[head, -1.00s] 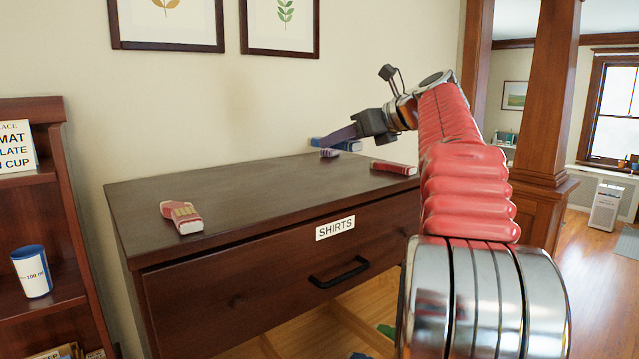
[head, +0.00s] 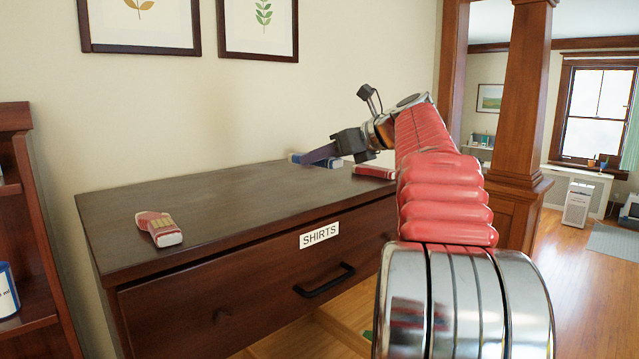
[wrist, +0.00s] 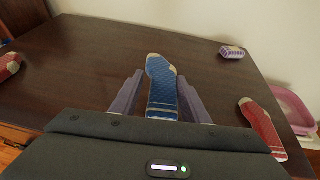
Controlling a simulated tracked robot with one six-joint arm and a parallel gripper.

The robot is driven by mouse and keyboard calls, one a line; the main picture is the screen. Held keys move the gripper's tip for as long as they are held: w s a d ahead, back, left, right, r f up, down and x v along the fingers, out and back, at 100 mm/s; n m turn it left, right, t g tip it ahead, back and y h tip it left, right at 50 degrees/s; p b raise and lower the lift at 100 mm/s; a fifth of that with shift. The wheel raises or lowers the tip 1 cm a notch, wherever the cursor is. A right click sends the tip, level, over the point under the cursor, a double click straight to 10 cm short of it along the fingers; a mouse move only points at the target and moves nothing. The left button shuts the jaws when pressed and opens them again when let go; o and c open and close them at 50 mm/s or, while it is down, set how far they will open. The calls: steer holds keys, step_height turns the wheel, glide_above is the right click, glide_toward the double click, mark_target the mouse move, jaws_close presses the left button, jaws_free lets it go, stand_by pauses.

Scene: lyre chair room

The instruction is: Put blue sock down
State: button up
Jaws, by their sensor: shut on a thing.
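The blue sock (wrist: 161,85), with a pale heel and toe, lies between the two purple fingers of my gripper (wrist: 159,78) in the wrist view. In the head view my gripper (head: 314,155) is low over the back of the dark dresser top (head: 220,196), and the blue sock (head: 295,157) shows partly behind the fingers. My gripper is shut on it. The sock is at or just above the wood; I cannot tell if it touches.
A red sock (head: 374,172) lies right of my gripper, another red one (head: 160,229) at the front left. A small purple-and-white item (wrist: 232,52) and a pink basin (wrist: 292,108) show in the wrist view. The dresser drawer carries a SHIRTS label (head: 319,235).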

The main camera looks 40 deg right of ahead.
mark_target(321, 193)
steer(key=shift+f, duration=1.1)
steer(key=shift+f, duration=1.85)
steer(key=shift+f, duration=0.2)
steer(key=o, duration=1)
steer(key=v, duration=1.4)
steer(key=shift+w, duration=0.1)
